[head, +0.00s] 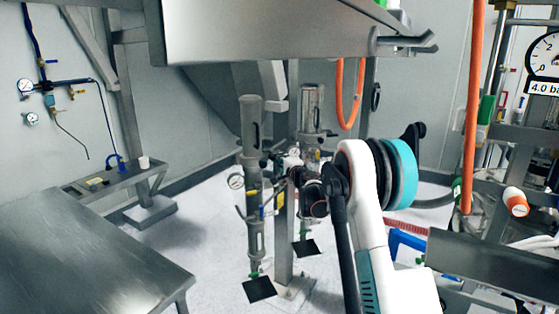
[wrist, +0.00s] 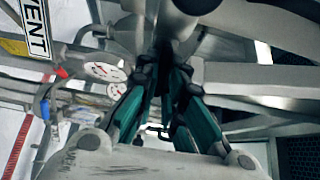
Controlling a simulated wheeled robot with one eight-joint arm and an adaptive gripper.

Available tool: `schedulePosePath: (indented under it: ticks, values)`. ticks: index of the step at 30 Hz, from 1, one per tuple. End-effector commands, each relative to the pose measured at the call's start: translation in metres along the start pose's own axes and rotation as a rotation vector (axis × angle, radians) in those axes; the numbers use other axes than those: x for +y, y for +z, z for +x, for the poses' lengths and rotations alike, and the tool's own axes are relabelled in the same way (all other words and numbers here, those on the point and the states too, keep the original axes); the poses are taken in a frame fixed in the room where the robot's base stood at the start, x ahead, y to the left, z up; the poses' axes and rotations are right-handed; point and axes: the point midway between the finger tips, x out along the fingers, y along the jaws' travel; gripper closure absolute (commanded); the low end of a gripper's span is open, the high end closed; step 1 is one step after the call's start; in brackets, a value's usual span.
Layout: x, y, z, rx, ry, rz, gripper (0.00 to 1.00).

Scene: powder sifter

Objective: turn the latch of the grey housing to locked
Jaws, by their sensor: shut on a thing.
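Two upright grey cylindrical housings stand in the middle of the head view, a left one (head: 251,125) and a right one (head: 312,108). I cannot tell for certain which one carries the latch. My gripper (head: 296,172) is at the pipework between and below them, mostly hidden by my own wrist. In the wrist view my gripper (wrist: 166,75) has its two teal-padded fingers closed at the dark tips on a small part, apparently the latch. That part is mostly hidden between the tips, so its angle cannot be read. Grey metal bodies lie just beyond the fingertips.
A pressure gauge (wrist: 105,72) and a VENT label (wrist: 38,28) are close on the left in the wrist view. A steel table (head: 90,255) stands at the left front. A steel hopper structure (head: 270,35) overhangs the housings. An orange hose (head: 474,110) hangs at right.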

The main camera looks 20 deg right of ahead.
Motion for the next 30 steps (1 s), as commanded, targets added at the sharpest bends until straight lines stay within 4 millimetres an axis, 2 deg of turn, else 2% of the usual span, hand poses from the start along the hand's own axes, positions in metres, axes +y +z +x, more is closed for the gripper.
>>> schedulePosePath:
  ticks: [13, 15, 16, 17, 26, 30]
  values:
    - [0.0017, -0.0007, -0.0008, 0.001, 0.0, 0.009, 1.0]
    - [0.0018, -0.0007, -0.0009, 0.001, 0.0, 0.009, 0.8]
    - [0.0017, -0.0007, -0.0009, 0.001, 0.0, 0.009, 0.73]
    - [0.0016, -0.0007, -0.0008, 0.001, 0.0, 0.009, 0.71]
    - [0.0007, -0.0003, -0.0006, 0.0, 0.0, 0.009, 0.71]
    - [0.0007, -0.0007, -0.0083, 0.001, 0.0, 0.009, 0.71]
